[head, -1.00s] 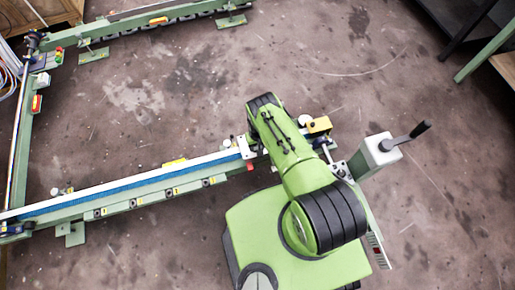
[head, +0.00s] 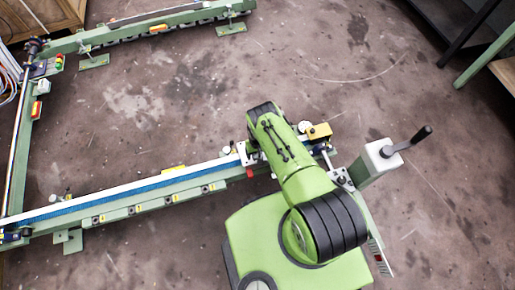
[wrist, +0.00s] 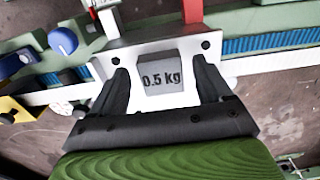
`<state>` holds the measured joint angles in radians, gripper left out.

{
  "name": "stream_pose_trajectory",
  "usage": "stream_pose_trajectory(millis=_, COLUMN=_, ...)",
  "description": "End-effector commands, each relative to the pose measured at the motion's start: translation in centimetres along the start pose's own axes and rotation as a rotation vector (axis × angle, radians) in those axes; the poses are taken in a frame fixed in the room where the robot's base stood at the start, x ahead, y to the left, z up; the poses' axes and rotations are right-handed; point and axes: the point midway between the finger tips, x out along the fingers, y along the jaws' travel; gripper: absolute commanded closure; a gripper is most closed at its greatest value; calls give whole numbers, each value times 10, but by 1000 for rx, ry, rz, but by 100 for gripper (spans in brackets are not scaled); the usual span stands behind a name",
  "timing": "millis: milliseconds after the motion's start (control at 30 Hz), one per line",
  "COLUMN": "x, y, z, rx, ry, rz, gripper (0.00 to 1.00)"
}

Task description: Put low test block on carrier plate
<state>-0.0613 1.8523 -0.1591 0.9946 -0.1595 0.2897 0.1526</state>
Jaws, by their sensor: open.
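The fingers are spread, one on each side of the block, with small gaps showing. A pale metal plate (wrist: 185,47) with dark holes lies at the block, and the block appears to stand on it. Whether its underside is flat on the plate cannot be seen. In the head view my green arm hides the block and the gripper.
A green rail with a blue strip (head: 130,193) runs left from my arm. A white post with a black crank (head: 380,155) stands to the right, and a yellow box (head: 318,132) beside the arm. A red upright part (wrist: 192,14) rises behind the plate. Floor beyond is clear.

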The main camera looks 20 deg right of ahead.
Motion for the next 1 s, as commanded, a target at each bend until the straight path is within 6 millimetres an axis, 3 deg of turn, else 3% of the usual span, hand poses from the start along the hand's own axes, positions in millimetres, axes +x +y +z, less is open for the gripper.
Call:
stream_pose_trajectory(millis=33, x=-18, y=0, z=-2, rx=0, ry=3, rz=0, gripper=22)
stream_pose_trajectory(millis=200, x=-68, y=0, z=-2, rx=0, ry=3, rz=0, gripper=22)
stream_pose_trajectory(millis=333, x=-96, y=0, z=-2, rx=-1, ry=3, rz=0, gripper=22)
stream_pose_trajectory(millis=500, x=-114, y=0, z=-1, rx=-1, ry=3, rz=0, gripper=22)
stream_pose_trajectory(millis=567, x=-123, y=-1, z=-7, rx=0, ry=10, rz=0, gripper=22)
stream_pose_trajectory(millis=633, x=-149, y=-1, z=-21, rx=6, ry=28, rz=-1, gripper=22)
stream_pose_trajectory(millis=667, x=-166, y=-1, z=-30, rx=9, ry=41, rz=-2, gripper=22)
stream_pose_trajectory(millis=800, x=-268, y=-2, z=-61, rx=24, ry=96, rz=-8, gripper=22)
stream_pose_trajectory(millis=900, x=-341, y=-2, z=-68, rx=31, ry=134, rz=-13, gripper=22)
stream_pose_trajectory(millis=1000, x=-411, y=-3, z=-62, rx=35, ry=172, rz=-20, gripper=22)
